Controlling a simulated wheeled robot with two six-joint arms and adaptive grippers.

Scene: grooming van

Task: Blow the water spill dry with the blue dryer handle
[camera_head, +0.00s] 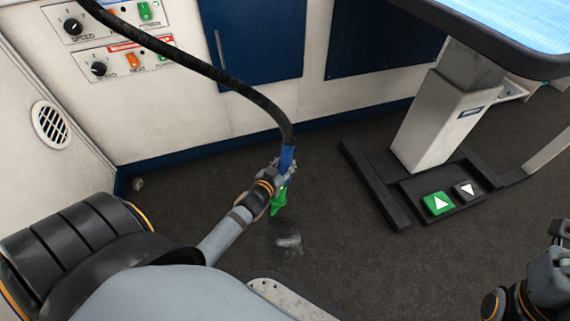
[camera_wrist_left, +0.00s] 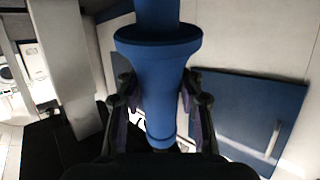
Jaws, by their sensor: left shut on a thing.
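The blue dryer handle (camera_head: 287,157) hangs at the end of a black ribbed hose (camera_head: 215,72). My left gripper (camera_head: 277,183) is shut around it, and a green tip (camera_head: 279,201) points down below the fingers. In the left wrist view the blue handle (camera_wrist_left: 160,85) stands between both fingers (camera_wrist_left: 160,118). The water spill (camera_head: 289,243) is a small, shiny patch on the dark floor, just below the green tip and apart from it. My right gripper (camera_head: 560,236) shows only partly at the right edge; its fingers are not clear.
Two wall panels (camera_head: 128,65) carry dials and switches at the upper left. A grooming table (camera_head: 500,30) on a white column (camera_head: 440,118) stands right, with a green up pedal (camera_head: 438,203) and a grey down pedal (camera_head: 468,190). The floor around the spill is clear.

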